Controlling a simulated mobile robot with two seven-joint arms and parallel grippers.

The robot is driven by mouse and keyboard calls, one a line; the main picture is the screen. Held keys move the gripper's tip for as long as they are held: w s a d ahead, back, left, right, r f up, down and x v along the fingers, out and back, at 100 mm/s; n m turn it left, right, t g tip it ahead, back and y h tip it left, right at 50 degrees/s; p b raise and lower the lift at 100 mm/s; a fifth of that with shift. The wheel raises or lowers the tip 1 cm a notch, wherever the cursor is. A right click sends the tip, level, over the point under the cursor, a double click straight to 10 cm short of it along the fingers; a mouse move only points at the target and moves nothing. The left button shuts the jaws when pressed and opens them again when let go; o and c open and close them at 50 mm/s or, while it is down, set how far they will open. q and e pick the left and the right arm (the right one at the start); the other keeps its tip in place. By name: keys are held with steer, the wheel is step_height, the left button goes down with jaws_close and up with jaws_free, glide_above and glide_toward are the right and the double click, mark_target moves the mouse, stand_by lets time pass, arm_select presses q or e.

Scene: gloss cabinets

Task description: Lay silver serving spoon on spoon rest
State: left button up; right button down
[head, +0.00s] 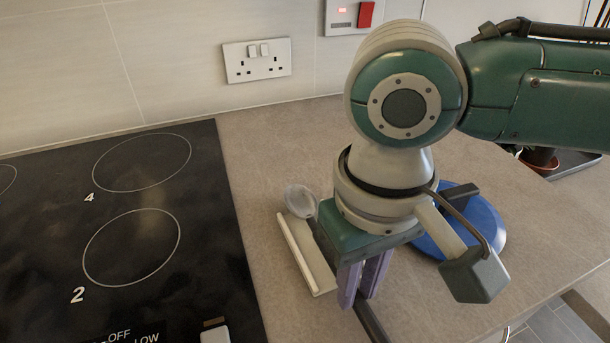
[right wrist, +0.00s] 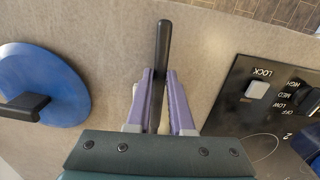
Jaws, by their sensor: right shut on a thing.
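My right gripper (head: 360,287), with purple fingers, points down over the worktop just right of the spoon rest. It is shut on the dark handle (right wrist: 162,45) of the serving spoon, which sticks out past the fingertips in the right wrist view. The silver spoon bowl (head: 300,199) shows left of the gripper in the head view, over the far end of the pale spoon rest (head: 294,252). Whether the bowl touches the rest, I cannot tell. The gripper hides the spoon's middle and part of the rest. My left gripper is out of view.
A black hob (head: 130,235) lies to the left, close to the rest. A blue round lid (head: 483,232) with a dark handle lies to the right, partly behind my arm. A plant pot (head: 540,158) stands farther right. Wall sockets (head: 257,60) are behind.

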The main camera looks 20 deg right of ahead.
steer(key=shift+f, duration=0.2)
steer(key=c, duration=0.7)
jaws_free()
step_height(320, 180, up, 10)
steer(key=shift+p, duration=0.8)
